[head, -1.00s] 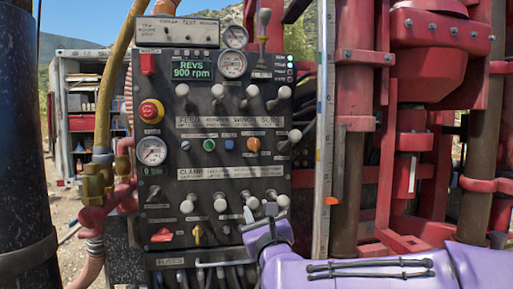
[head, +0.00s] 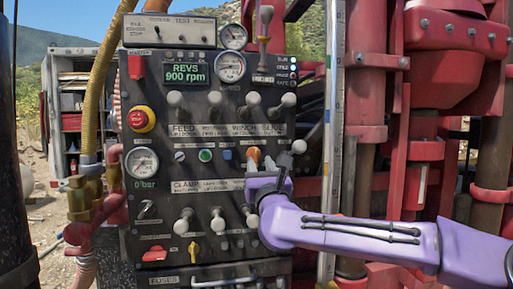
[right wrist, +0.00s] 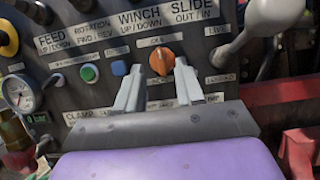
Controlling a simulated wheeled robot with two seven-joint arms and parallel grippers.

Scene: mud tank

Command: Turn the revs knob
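The orange knob (head: 254,155), which I take to be the revs knob, sits on the dark control panel (head: 150,235) at mid height. It also shows in the right wrist view (right wrist: 162,61), with its pointer ridge near upright. My right gripper (head: 259,168) is at the panel just below the knob, its pale fingers apart. In the right wrist view the open fingers (right wrist: 158,85) point at the knob, with its lower part between their tips; contact cannot be told. The green display (head: 187,74) reads REVS 900 rpm. My left gripper is not in view.
Grey-knobbed levers (head: 214,100) stand out above the orange knob, and another lever (head: 299,146) juts out just right of my gripper. More levers (head: 184,221) are below. A red stop button (head: 138,119) is at the left. Red machinery (head: 440,60) fills the right.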

